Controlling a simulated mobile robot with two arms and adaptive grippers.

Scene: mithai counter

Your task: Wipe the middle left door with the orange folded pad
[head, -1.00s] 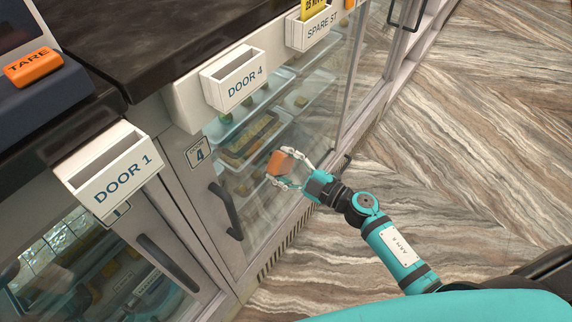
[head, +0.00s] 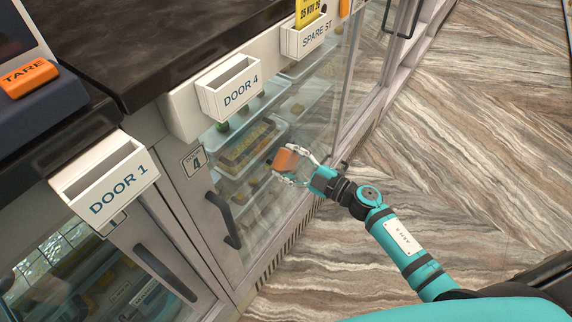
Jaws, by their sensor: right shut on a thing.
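The orange folded pad (head: 285,160) is in my right gripper (head: 287,166), which is shut on it. The pad is in front of the glass door (head: 255,212) with the number 4 plate, below the DOOR 4 holder. It is at or very near the glass; I cannot tell whether they touch. This door is closed, with a dark handle (head: 223,220) on its left side. Trays of sweets show through the glass. My left gripper is not in view.
A DOOR 1 holder (head: 104,180) and another handled door (head: 150,290) are at the lower left. White holders (head: 243,90) jut out under the dark countertop (head: 170,45). An orange TARE button (head: 28,78) is at the upper left. The floor (head: 480,150) at right is clear.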

